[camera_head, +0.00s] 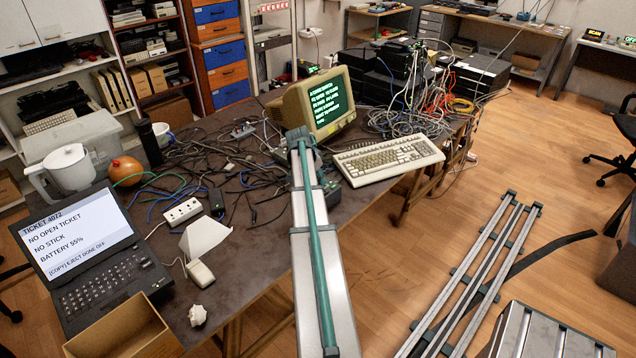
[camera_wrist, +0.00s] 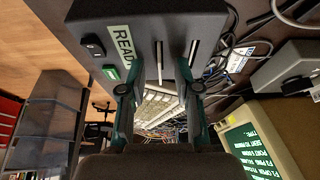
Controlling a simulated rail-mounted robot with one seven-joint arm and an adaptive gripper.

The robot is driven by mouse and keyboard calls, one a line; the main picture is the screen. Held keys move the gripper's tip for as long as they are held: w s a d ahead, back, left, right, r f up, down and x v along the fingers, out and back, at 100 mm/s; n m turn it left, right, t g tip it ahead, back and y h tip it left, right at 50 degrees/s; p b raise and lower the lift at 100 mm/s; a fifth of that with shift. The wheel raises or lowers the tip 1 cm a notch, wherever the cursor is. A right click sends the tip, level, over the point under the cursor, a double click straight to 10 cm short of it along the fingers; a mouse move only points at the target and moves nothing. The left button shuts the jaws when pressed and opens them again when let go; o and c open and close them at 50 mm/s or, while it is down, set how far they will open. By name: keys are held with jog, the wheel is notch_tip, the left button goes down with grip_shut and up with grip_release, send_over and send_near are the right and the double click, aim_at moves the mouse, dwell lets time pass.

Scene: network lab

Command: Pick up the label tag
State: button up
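A pale green label reading "READ" (camera_wrist: 122,43) is on a dark box (camera_wrist: 150,20) with two slots, ahead of the fingers. In the head view my gripper (camera_head: 299,138) is over the table in front of the old monitor, its fingers too small to read. No label tag is clear there.
The beige monitor (camera_head: 318,103) and keyboard (camera_head: 390,159) stand close to my arm. Tangled cables (camera_head: 225,155) cover the table's middle. A laptop (camera_head: 88,255), open carton (camera_head: 125,330) and white power strip (camera_head: 182,212) are at the left.

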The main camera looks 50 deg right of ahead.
grip_shut()
jog(key=shift+r, duration=0.1)
jog(key=shift+r+b, duration=0.5)
jog(key=shift+r, duration=0.15)
jog(key=s+a+r, duration=0.3)
jog(key=a+r, duration=0.3)
jog(key=r, duration=0.2)
jog(key=s+a+r, duration=0.3)
jog(key=a+r, duration=0.3)
jog(key=r, duration=0.2)
jog(key=shift+s+a+b, duration=0.15)
jog(key=shift+s+b, duration=0.15)
jog(key=shift+b, duration=0.05)
dwell(0.5)
